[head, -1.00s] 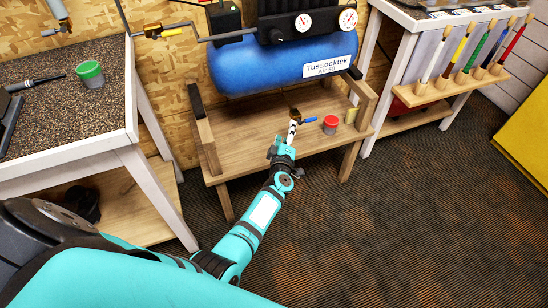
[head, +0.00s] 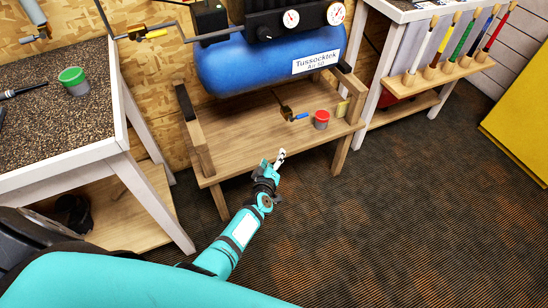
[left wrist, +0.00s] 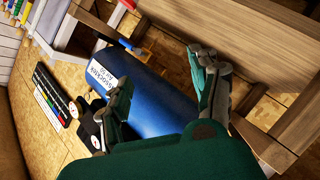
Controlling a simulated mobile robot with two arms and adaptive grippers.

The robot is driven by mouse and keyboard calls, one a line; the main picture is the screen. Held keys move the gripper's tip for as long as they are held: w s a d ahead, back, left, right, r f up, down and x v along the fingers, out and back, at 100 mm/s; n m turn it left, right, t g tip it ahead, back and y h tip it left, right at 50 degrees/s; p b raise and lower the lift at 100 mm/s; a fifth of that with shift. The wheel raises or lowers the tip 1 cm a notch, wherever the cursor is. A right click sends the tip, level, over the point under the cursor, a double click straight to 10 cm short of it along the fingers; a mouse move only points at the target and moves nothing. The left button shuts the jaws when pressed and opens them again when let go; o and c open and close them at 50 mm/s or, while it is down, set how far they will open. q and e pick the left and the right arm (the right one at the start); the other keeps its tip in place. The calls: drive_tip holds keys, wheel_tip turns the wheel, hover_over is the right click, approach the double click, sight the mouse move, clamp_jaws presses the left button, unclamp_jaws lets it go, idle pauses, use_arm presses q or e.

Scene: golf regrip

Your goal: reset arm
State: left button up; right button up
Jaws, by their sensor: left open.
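My left gripper (head: 273,161) is in front of the low wooden bench (head: 235,140), toward its front edge in the head view. Its fingers are apart with nothing between them. In the left wrist view the open gripper (left wrist: 160,75) has the blue air tank (left wrist: 155,105) and bare bench behind it. The blue-handled fitting (head: 290,112) lies on the bench, apart from the gripper. My right gripper is in neither view.
A red-lidded jar (head: 321,119) and a yellowish block (head: 343,109) stand on the bench. The blue tank (head: 265,68) is above it. A workbench with a green-lidded jar (head: 75,81) stands left. Open carpet (head: 380,220) lies right.

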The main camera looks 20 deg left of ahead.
use_arm(q)
drive_tip(key=s+d+f+m+g+h+p, duration=0.1)
drive_tip(key=s+d+f+m+g+h, duration=0.2)
drive_tip(key=s+f, duration=0.75)
drive_tip(key=s+f+m+g, duration=0.3)
drive_tip(key=s+f+m, duration=0.2)
drive_tip(key=s+f, duration=0.55)
drive_tip(key=s+a+f+m+g, duration=0.1)
drive_tip(key=s+f+m+g, duration=0.1)
drive_tip(key=s, duration=0.8)
drive_tip(key=s+a+f+m+g+p, duration=0.1)
drive_tip(key=s+f+m+g, duration=0.1)
drive_tip(key=s, duration=0.9)
drive_tip(key=s+a+f+m+g, duration=0.1)
drive_tip(key=s+f+m+g, duration=0.1)
drive_tip(key=s, duration=0.8)
drive_tip(key=shift+s+a+f+m+g, duration=0.3)
drive_tip(key=shift+m+g, duration=0.2)
drive_tip(key=shift+g, duration=0.2)
